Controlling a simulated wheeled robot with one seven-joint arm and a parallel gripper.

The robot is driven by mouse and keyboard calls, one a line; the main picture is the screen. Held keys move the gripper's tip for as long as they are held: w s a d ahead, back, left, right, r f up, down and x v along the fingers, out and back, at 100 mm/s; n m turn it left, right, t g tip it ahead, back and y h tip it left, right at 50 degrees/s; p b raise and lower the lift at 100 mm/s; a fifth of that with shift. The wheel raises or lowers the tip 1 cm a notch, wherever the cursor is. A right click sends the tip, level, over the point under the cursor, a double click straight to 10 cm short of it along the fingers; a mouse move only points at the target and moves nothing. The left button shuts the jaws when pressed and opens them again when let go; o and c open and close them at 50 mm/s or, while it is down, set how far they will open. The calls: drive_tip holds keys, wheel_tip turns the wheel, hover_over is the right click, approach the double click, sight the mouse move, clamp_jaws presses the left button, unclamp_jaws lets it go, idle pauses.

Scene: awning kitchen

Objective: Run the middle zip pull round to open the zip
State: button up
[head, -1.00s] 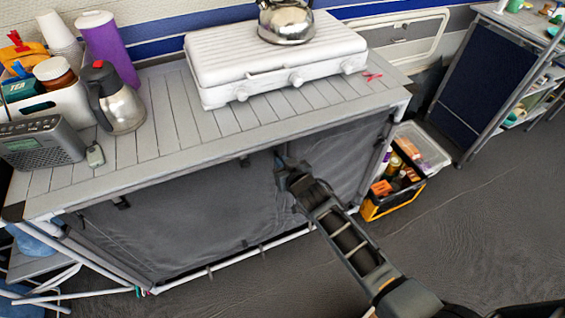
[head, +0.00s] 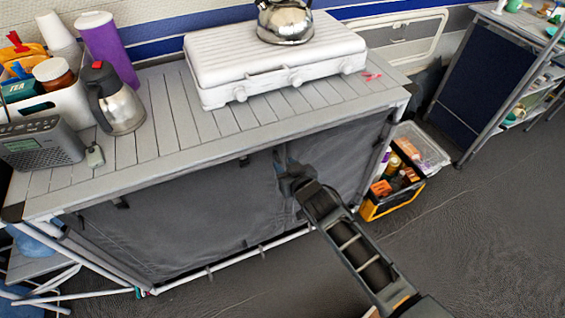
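A grey fabric cupboard (head: 185,212) with a slatted top hangs under the counter, its front closed by cloth panels. My gripper (head: 283,168) is at the upper part of the cloth front, right of the middle, at a vertical seam or gap below the counter edge. The gripper's fingers are small and dark against the cloth, so I cannot tell whether they are open or shut. The middle zip pull cannot be made out; my gripper and arm cover that part of the front.
A white camping stove (head: 270,65) with a kettle (head: 285,20) stands on the slatted top (head: 185,125). A black and yellow crate (head: 392,203) of bottles stands on the floor at the right end. White frame tubes (head: 225,263) run along the bottom. The floor in front is clear.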

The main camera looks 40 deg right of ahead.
drive_tip(key=shift+v, duration=2.25)
drive_tip(key=shift+s, duration=0.1)
drive_tip(key=s+a+r+n+y, duration=0.15)
drive_tip(key=s+a, duration=0.25)
drive_tip(key=s, duration=0.6)
drive_tip(key=s+a+r+n+y, duration=0.1)
drive_tip(key=s+a+r, duration=0.25)
drive_tip(key=s, duration=0.65)
drive_tip(key=s+a+r+t, duration=0.1)
drive_tip(key=s+a+r, duration=0.1)
drive_tip(key=s+r, duration=0.5)
drive_tip(key=s+a+r+y, duration=0.1)
drive_tip(key=s+a+r, duration=0.1)
drive_tip(key=s+r, duration=0.6)
wheel_tip(320, 180, up, 2)
drive_tip(key=shift+r+n+t, duration=0.1)
drive_tip(key=shift+n+t, duration=0.25)
drive_tip(key=shift+t, duration=0.05)
drive_tip(key=shift+o, duration=0.4)
drive_tip(key=shift+s, duration=0.1)
